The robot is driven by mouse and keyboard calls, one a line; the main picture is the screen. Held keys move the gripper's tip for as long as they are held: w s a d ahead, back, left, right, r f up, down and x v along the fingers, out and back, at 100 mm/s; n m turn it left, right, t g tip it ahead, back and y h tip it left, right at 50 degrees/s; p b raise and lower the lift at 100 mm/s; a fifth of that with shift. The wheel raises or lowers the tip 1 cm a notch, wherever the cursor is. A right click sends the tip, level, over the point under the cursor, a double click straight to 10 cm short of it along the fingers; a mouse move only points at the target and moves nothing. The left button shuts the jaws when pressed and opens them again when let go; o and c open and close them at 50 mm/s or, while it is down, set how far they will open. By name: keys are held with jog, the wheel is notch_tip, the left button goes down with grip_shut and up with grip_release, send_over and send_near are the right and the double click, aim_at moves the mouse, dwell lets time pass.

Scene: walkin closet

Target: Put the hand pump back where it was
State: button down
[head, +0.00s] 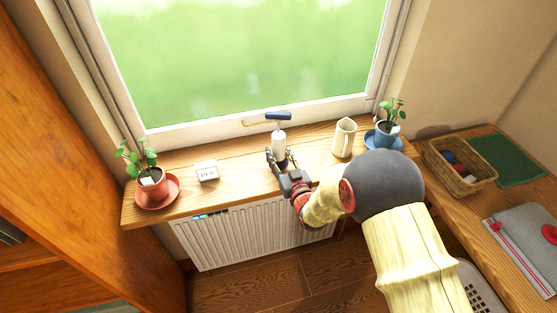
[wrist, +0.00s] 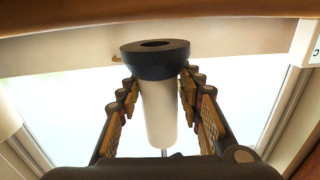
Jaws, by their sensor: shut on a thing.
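The hand pump (head: 279,146) has a white barrel, a dark blue T-handle on top and a dark base. It is roughly upright over the middle of the wooden windowsill (head: 236,179), in front of the window. My gripper (head: 280,157) is shut on its barrel from the front. In the wrist view the pump (wrist: 160,110) appears upside down between both fingers of my gripper (wrist: 158,95). Its dark ring-shaped base and the hole in it show there. I cannot tell whether the base touches the sill.
On the sill, a red-potted plant (head: 151,180) and a small white block (head: 207,171) stand left; a cream pitcher (head: 344,137) and a blue-potted plant (head: 383,134) stand right. A radiator (head: 245,235) is below. A yarn basket (head: 458,177) sits on the right counter. Bare sill lies between block and pump.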

jog(key=shift+f, duration=1)
jog(key=shift+f+b, duration=0.15)
jog(key=shift+b, duration=0.2)
jog(key=c, duration=1.2)
grip_release()
jog(key=shift+s+p, duration=0.15)
jog(key=shift+p, duration=0.15)
jog(key=p+v, duration=0.1)
jog(key=v, duration=1)
jog(key=shift+s+d+p, duration=0.15)
jog(key=shift+s+p, duration=0.2)
